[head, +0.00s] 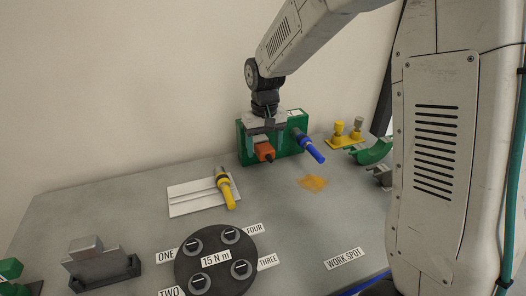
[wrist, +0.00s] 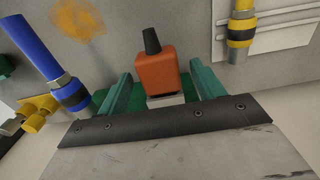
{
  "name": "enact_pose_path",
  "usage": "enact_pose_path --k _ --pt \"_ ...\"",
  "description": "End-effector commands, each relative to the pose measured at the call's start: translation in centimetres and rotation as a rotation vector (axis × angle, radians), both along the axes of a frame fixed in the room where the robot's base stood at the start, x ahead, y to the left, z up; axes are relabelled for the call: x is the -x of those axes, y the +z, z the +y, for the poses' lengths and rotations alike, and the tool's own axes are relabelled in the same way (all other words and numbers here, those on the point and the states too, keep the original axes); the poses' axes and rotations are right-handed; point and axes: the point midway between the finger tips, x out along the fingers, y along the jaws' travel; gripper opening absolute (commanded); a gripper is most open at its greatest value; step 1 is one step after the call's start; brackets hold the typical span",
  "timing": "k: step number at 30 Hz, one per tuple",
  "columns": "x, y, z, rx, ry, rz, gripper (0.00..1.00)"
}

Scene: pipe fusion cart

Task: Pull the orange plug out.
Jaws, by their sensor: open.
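The orange plug (head: 264,151) sits at the front of the green box (head: 243,150) against the back of the table. In the wrist view the orange plug (wrist: 156,74), with a black stub on its end, lies between the two green fingers of my gripper (wrist: 160,88). The fingers stand apart on either side of it, with a visible gap at each side. My gripper (head: 266,140) is open, in front of the green box in the head view. The plug's seat in the box is mostly hidden by the gripper.
A blue handle (head: 308,146) sticks out of the green box close to the right of my gripper. A yellow handle (head: 226,192) lies on a white plate to the left. Yellow fittings (head: 347,133) stand at right. A dark round disc (head: 217,265) is in front.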

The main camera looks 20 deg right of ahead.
Motion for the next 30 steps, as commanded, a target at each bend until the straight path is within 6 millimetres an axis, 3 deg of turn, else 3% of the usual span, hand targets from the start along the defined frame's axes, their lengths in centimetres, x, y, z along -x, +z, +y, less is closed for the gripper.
enact_pose_path --k 7,14,15,30 --pt "0.0 -0.1 0.0 0.0 0.0 0.0 0.67" --pt "0.0 0.0 0.0 0.0 0.0 0.0 0.03" --pt "0.0 0.0 0.0 0.0 0.0 0.0 0.01" --pt "1.7 0.0 0.0 0.0 0.0 0.0 0.0"
